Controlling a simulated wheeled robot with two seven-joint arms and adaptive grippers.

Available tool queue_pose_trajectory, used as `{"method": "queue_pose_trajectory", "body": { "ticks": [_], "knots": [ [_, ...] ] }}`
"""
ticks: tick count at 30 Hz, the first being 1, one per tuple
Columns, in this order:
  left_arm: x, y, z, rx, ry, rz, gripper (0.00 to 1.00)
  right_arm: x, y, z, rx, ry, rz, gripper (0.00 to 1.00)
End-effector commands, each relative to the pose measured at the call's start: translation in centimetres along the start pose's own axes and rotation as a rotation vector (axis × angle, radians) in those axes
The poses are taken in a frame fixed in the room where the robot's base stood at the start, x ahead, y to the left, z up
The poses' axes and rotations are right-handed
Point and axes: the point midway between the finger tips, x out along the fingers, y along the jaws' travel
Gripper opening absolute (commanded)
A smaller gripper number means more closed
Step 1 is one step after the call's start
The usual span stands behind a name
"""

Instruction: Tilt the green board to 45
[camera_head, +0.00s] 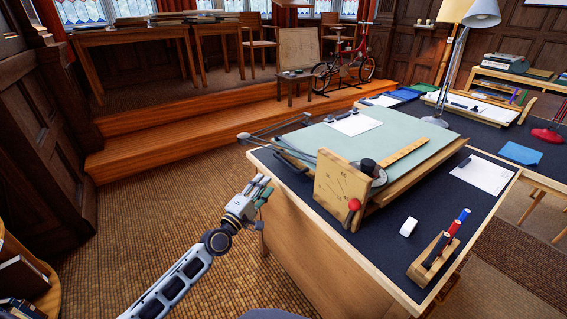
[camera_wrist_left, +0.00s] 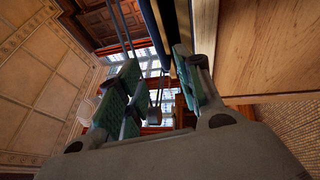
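The green drafting board (camera_head: 395,135) lies at a shallow tilt on the dark-topped desk. A wooden angle plate (camera_head: 338,186) with a marked scale stands at its near left corner, and a red ball knob (camera_head: 354,205) sits at the plate's right edge. The scale's figures are too small to read surely. My left gripper (camera_head: 265,187) is beside the desk's left edge, to the left of the plate and apart from the knob. In the left wrist view its fingers (camera_wrist_left: 160,95) are spread with nothing between them. My right gripper is not in view.
A paper sheet (camera_head: 354,124), a wooden ruler (camera_head: 404,152) and a black knob lie on the board. A pen holder (camera_head: 434,258) and a white block (camera_head: 408,227) are on the desk's near right. A lamp (camera_head: 482,14) stands behind. The floor on the left is clear.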

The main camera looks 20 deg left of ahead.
Motion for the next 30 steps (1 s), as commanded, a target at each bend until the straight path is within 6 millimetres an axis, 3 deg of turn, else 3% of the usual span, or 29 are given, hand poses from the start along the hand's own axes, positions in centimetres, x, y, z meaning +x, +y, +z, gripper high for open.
{"method": "queue_pose_trajectory", "body": {
  "ticks": [30],
  "knots": [
    [7.8,0.1,0.1,-0.002,0.000,0.001,0.35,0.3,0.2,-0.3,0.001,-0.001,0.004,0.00]
  ]
}}
